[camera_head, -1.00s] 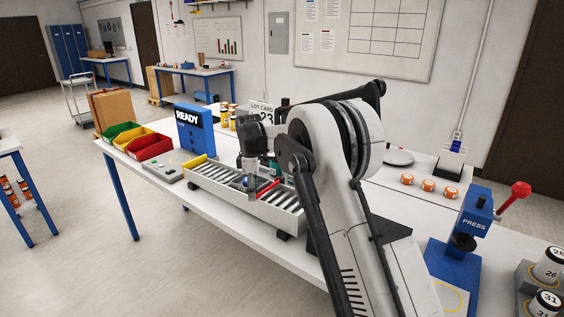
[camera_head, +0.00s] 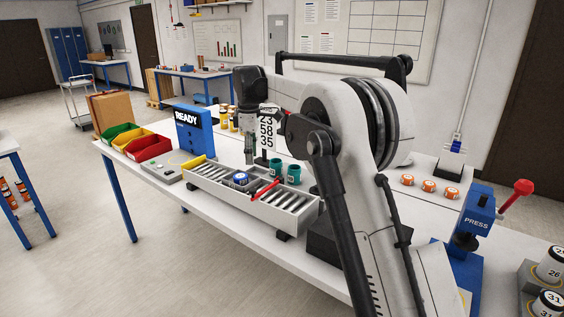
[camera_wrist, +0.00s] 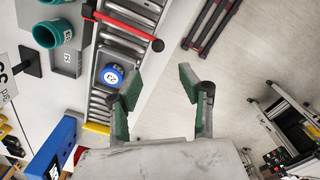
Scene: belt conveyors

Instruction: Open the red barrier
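The red barrier (camera_head: 265,189) is a thin red bar lying across the roller conveyor (camera_head: 293,222). In the wrist view the red barrier (camera_wrist: 122,32) crosses the rollers and ends in a round knob at the lane's edge. A blue-topped can (camera_head: 240,179) stands on the rollers just left of the barrier in the head view; its numbered lid (camera_wrist: 112,75) shows in the wrist view. My gripper (camera_head: 250,160) is raised above the conveyor, apart from the barrier. In the wrist view my gripper (camera_wrist: 163,88) is open, with nothing between its green pads.
Teal cups (camera_head: 284,173) stand behind the conveyor, near a number card (camera_head: 267,132). A yellow bar (camera_head: 194,162) crosses the conveyor's left end. A blue READY box (camera_head: 194,130) stands behind. A blue press (camera_head: 468,235) is at right.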

